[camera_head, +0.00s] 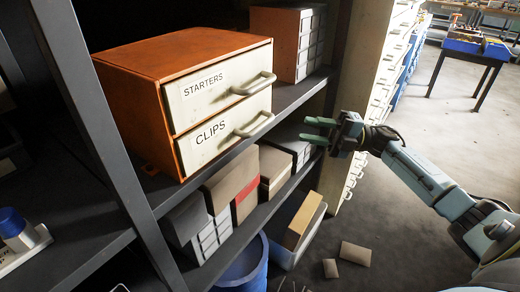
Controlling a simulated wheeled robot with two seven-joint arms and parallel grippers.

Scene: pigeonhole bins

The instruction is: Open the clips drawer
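An orange cabinet (135,108) with two cream drawers stands on a dark shelf. The upper drawer (220,82) is labelled STARTERS and the lower clips drawer (222,133) is labelled CLIPS. Both drawers look closed. The clips drawer has a pale bar handle (256,125) toward its right end. My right gripper (312,130) is to the right of that handle and apart from it. Its two green fingers point left, with a gap between them and nothing held. My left gripper does not show.
A dark shelf upright (97,110) stands left of the cabinet. Boxes and small bins (232,180) fill the shelf below. A blue bin (245,265) and a box with cardboard (300,225) are on the floor. Open floor lies at right.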

